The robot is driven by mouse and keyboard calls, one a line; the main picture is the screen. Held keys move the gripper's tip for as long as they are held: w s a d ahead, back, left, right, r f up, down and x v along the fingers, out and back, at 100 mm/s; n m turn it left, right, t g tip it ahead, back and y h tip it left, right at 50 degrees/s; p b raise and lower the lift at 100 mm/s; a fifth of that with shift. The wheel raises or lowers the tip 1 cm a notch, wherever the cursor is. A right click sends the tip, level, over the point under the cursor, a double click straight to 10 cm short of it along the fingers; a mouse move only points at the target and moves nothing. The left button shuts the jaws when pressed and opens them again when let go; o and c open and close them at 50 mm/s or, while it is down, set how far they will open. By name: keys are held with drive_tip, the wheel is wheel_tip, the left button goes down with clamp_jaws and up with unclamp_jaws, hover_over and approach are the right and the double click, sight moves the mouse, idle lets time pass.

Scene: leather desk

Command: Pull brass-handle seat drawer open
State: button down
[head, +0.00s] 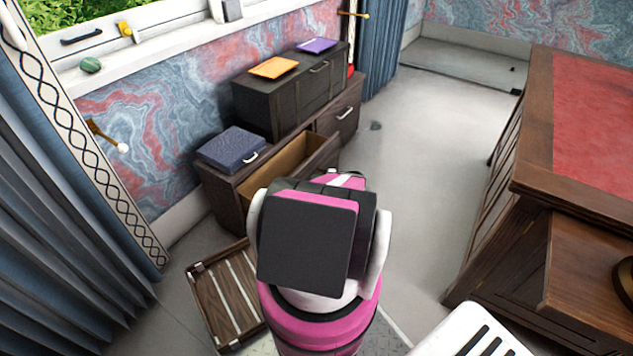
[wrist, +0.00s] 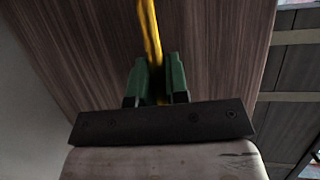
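The seat drawer (head: 287,160) on the near left of the low dark wood bench (head: 222,200) stands pulled out, its pale wood inside showing and empty where I can see. In the wrist view its brass handle (wrist: 149,35) runs down across the dark wood drawer front (wrist: 90,45). My gripper (wrist: 159,80) has its two green fingers close on either side of the handle, and it looks shut on it. In the head view my arm hides the gripper, the handle and part of the drawer front.
A second drawer with a silver handle (head: 347,113) is closed. A black chest (head: 290,95) and a blue box (head: 230,148) stand on the bench. A slatted wooden crate (head: 225,295) lies on the floor at left. A desk (head: 560,170) stands right, with clear floor (head: 420,150) between.

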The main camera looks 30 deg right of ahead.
drive_tip(key=c, duration=1.1)
unclamp_jaws()
drive_tip(key=shift+c, duration=0.2)
drive_tip(key=v, duration=1)
drive_tip(key=shift+s+d, duration=0.25)
drive_tip(key=shift+d, duration=0.05)
drive_tip(key=shift+r, duration=0.15)
